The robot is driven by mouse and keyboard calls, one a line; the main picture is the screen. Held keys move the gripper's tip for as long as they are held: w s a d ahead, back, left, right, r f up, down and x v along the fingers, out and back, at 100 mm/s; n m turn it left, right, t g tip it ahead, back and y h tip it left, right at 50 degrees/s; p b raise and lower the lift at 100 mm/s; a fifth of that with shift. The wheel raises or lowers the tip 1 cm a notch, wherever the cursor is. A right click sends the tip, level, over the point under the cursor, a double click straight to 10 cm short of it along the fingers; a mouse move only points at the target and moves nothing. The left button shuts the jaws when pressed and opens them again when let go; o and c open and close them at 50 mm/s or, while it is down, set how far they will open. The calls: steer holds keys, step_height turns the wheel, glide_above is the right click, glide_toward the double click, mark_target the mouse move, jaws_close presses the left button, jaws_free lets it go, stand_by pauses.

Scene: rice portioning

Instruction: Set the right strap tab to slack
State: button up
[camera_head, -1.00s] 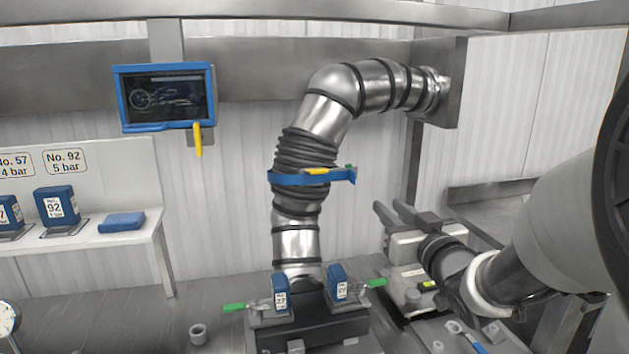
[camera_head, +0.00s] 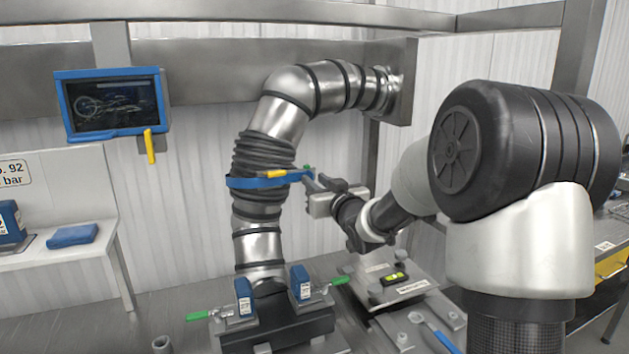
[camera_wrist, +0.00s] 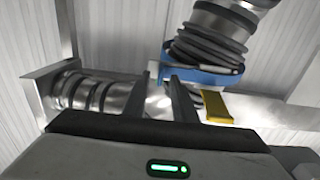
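A blue strap (camera_head: 243,183) runs around the black ribbed sleeve of the steel pipe. A yellow piece (camera_head: 275,174) sits on its front, and its right end carries a small green mark (camera_head: 307,167). My gripper (camera_head: 311,182) is at that right end, with its fingers close to the strap; contact cannot be told. In the wrist view my gripper (camera_wrist: 160,90) has its two dark fingers apart, with the blue strap (camera_wrist: 212,78) just beyond and to the right. The yellow piece (camera_wrist: 217,108) is right of the fingers. The strap's tab is partly hidden by the fingers.
The steel pipe (camera_head: 285,115) bends to a wall plate at upper right. Below stand two blue blocks (camera_head: 244,297) with green-handled clamps (camera_head: 198,315). A blue-framed screen (camera_head: 112,103) with a yellow handle (camera_head: 150,146) hangs at left. A shelf (camera_head: 75,252) is at lower left.

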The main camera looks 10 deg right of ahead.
steer(key=shift+w+a, duration=0.1)
steer(key=shift+w, duration=0.35)
steer(key=shift+c, duration=0.4)
jaws_close()
stand_by(0.8)
